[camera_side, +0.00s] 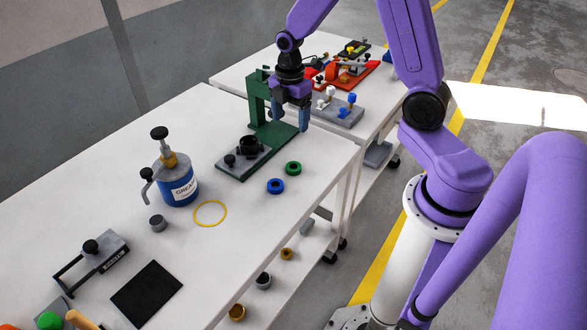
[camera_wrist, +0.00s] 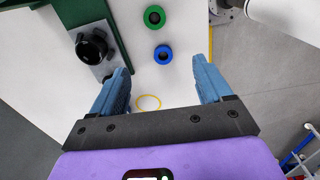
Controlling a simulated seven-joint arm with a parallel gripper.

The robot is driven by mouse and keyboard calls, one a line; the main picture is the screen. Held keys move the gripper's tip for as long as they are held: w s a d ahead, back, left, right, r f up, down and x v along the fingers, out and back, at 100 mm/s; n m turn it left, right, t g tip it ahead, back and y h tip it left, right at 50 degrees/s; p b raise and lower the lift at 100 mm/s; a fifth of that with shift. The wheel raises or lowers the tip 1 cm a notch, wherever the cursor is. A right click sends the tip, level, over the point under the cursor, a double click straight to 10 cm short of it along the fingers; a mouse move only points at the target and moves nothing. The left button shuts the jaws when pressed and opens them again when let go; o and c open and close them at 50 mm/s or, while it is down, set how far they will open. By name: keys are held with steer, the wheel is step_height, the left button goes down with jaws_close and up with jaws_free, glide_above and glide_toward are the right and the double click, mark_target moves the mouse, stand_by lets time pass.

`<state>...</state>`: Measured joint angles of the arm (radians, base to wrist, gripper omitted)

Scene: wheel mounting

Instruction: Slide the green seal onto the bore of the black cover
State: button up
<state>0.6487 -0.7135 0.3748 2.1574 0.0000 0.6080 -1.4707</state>
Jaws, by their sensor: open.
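The green seal (camera_side: 293,168) is a small ring lying flat on the white table, right of the green press. In the wrist view the green seal (camera_wrist: 155,16) lies at the top centre, beyond the fingertips. The black cover (camera_side: 249,144) sits on a grey block on the press's base; in the wrist view the black cover (camera_wrist: 93,45) is at the upper left, its round bore partly seen. My gripper (camera_side: 291,115) is open and empty, above the table near the press. In the wrist view my gripper (camera_wrist: 164,78) shows two blue fingers wide apart.
A blue ring (camera_side: 275,186) lies beside the green seal. The green press (camera_side: 258,110) stands close to my gripper. A blue grease can (camera_side: 178,182), a yellow ring (camera_side: 210,213) and a black mat (camera_side: 147,293) are on the table. The table's front right has free room.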

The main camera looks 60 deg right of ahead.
steer(key=d+f, duration=0.1)
steer(key=d, duration=0.1)
glide_above(294, 166)
steer(key=f, duration=1.2)
steer(key=shift+w+a+f, duration=0.1)
steer(key=shift+a+f, duration=0.05)
steer(key=shift+a, duration=0.05)
steer(key=shift+d+f, duration=0.15)
steer(key=shift+f, duration=2.5)
steer(key=c, duration=1.1)
